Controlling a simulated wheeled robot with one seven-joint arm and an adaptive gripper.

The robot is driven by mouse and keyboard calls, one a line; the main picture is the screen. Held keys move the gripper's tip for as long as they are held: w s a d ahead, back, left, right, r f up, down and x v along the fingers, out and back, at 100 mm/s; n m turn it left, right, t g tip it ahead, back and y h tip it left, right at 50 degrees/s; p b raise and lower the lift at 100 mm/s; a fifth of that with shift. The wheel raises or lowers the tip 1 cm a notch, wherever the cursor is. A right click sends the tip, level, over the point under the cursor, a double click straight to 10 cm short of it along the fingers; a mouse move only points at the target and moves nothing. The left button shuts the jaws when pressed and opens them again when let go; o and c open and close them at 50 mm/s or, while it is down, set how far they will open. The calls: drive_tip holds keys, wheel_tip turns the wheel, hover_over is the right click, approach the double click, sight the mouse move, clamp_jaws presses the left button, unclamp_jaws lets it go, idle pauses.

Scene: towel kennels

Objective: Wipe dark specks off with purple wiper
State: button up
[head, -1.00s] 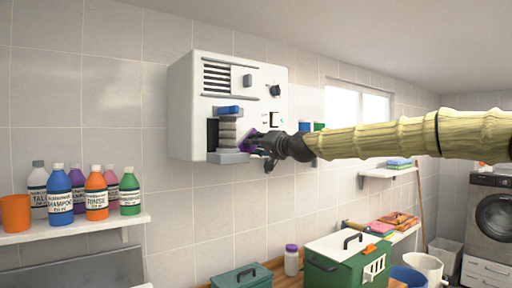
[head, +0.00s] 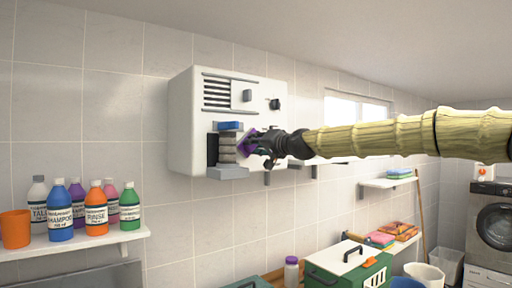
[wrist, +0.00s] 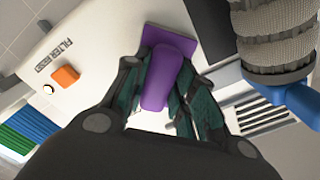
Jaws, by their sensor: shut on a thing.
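My gripper (head: 262,146) is shut on the purple wiper (wrist: 156,82), holding it by its narrower handle. The wiper's flat, wide end shows beyond the fingertips in the wrist view (wrist: 155,76). In the head view the wiper (head: 246,143) is in front of the white wall unit (head: 184,125), just right of its grey ribbed column. I cannot tell whether the wiper touches the unit's face. No dark specks can be made out; the gripper and wiper hide part of the face.
The ribbed column (wrist: 275,35) with a blue top is close to the right of my gripper in the wrist view. A grey ledge (head: 228,172) juts out below it. A shelf of bottles (head: 75,243) is at left; a green box (head: 345,268) stands below.

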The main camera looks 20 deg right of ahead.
drive_tip(key=shift+f+b, duration=2.35)
drive_tip(key=shift+f, duration=0.75)
drive_tip(key=shift+b+v, duration=0.95)
drive_tip(key=shift+v, duration=2)
drive_tip(key=shift+s, duration=0.1)
drive_tip(key=b+v, duration=0.1)
drive_tip(key=v, duration=0.1)
drive_tip(key=shift+s+d+r, duration=0.15)
drive_tip(key=shift+s, duration=0.25)
